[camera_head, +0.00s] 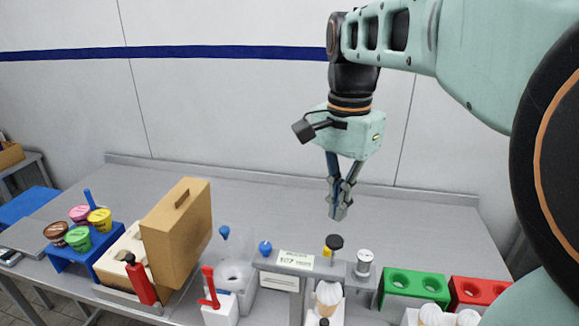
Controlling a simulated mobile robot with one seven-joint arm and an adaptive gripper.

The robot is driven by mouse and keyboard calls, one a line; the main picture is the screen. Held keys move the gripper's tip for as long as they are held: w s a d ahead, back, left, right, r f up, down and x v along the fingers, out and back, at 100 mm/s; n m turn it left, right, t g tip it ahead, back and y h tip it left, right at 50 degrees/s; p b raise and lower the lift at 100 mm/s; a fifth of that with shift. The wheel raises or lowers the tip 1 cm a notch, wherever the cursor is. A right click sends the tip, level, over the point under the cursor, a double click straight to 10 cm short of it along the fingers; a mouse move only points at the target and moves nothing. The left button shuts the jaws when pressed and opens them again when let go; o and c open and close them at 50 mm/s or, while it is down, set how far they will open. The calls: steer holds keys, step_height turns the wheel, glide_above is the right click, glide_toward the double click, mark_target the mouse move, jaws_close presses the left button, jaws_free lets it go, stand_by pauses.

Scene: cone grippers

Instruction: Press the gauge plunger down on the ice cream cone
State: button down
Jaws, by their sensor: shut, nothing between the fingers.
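My gripper (338,213) is shut and empty. It hangs pointing down above the table, and in the picture it lies just over a black-topped plunger (335,241) with a yellow part. The two look apart, but the depth gap is hard to judge. The plunger stands at a grey gauge stand that bears a white label (296,260). A pale ice cream cone (328,295) sits upright in a white holder at the front, below the plunger in the picture. Whether the plunger touches the cone is not clear.
A silver-topped cylinder (364,260) stands right of the plunger. Green (414,285) and red (475,291) holed racks stand farther right. Left are a clear container (236,275), a tan panel (177,230) and a blue stand (98,257) with several coloured tubs. The table (420,225) behind is clear.

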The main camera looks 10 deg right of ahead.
step_height(320, 180, up, 6)
steer(key=p, duration=0.4)
steer(key=shift+p, duration=0.35)
